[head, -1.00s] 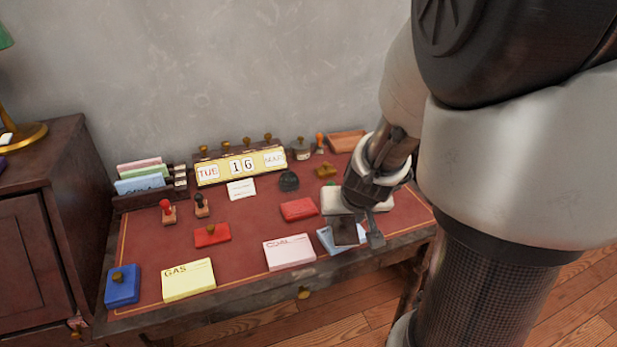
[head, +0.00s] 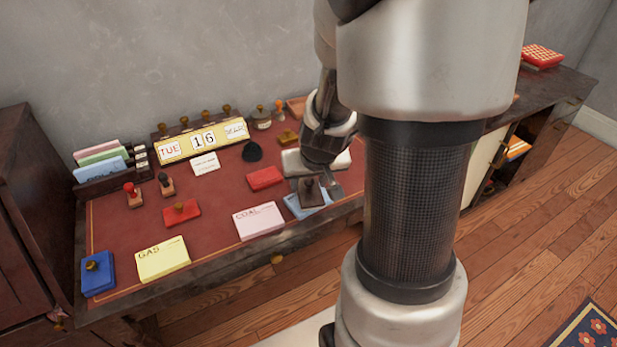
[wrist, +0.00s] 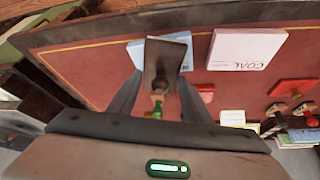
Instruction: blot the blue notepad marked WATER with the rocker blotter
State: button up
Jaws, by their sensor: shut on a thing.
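The blue notepad (head: 296,207) lies near the front edge of the desk, right of the pink COAL pad. My gripper (head: 322,180) is over it, shut on the rocker blotter (head: 312,192), a dark plate with a knob. In the wrist view the blotter (wrist: 166,58) sits between the two fingers and hides the middle of the blue notepad (wrist: 199,50). I cannot tell whether the blotter touches the notepad. The WATER marking is not readable.
The COAL pad (head: 259,221) is close on the left, with the yellow GAS pad (head: 163,258) farther left. A red pad (head: 265,178) and a pale block (head: 340,160) lie behind. The date display (head: 205,141) stands at the back.

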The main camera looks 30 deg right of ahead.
jog(key=shift+w+g+p, duration=0.2)
jog(key=shift+g+p, duration=0.2)
jog(key=shift+p, duration=0.95)
jog(key=shift+f, duration=0.1)
jog(key=shift+w+d+g+y+p, duration=0.25)
jog(key=shift+g+p, duration=0.35)
jog(key=shift+p, duration=1.35)
jog(key=shift+w+g+y+p, duration=0.25)
jog(key=shift+w+g+p, duration=0.25)
jog(key=shift+p, duration=1.45)
jog(key=shift+s+a+t+h+b, duration=0.15)
jog(key=shift+s+t+b, duration=0.3)
jog(key=shift+b, duration=1.45)
jog(key=shift+s+t+h+b, duration=0.15)
jog(key=shift+s+t+b, duration=0.3)
jog(key=shift+b, duration=1.4)
jog(key=shift+w, duration=0.1)
jog(key=shift+w+r+p, duration=0.1)
jog(key=shift+r+p, duration=2.85)
jog(key=shift+r, duration=0.65)
